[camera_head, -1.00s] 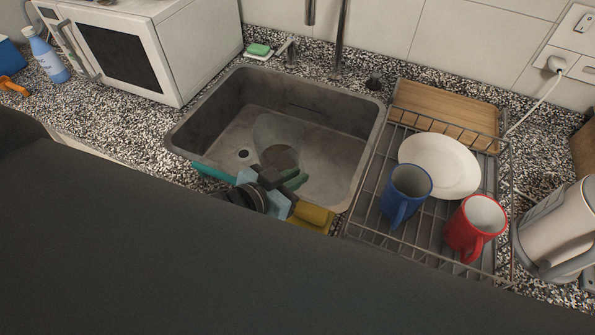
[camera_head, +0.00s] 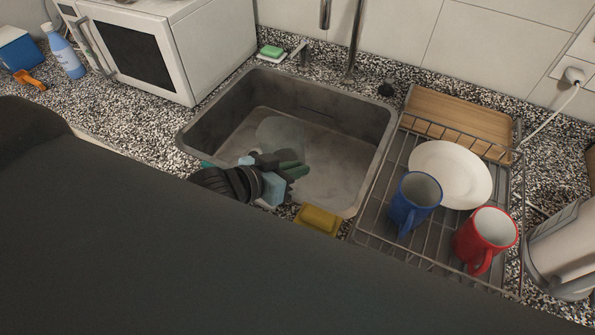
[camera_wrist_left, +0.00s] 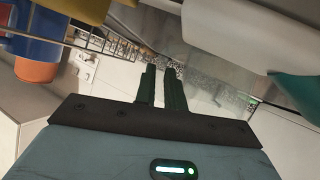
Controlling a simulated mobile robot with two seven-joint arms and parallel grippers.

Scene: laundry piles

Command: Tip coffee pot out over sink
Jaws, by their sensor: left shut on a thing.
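The coffee pot (camera_head: 280,132) is clear glass and faint against the basin. It is held over the sink (camera_head: 335,190) and looks tilted; its rim and exact angle are hard to make out. No dark liquid shows in it. My left gripper (camera_head: 293,167) is at the near side of the pot over the sink's front part, shut on it. In the left wrist view the two dark green fingers (camera_wrist_left: 161,88) are close together, with clear glass (camera_wrist_left: 215,70) beside them. The handle is hidden between the fingers. My right gripper is not in view.
A yellow sponge (camera_head: 318,219) lies at the sink's front edge. A rack (camera_head: 372,232) to the right holds a plate (camera_head: 452,172), blue mug (camera_head: 415,200) and red mug (camera_head: 484,240). A tap (camera_head: 353,45) stands behind the sink; a microwave (camera_head: 150,50) stands left.

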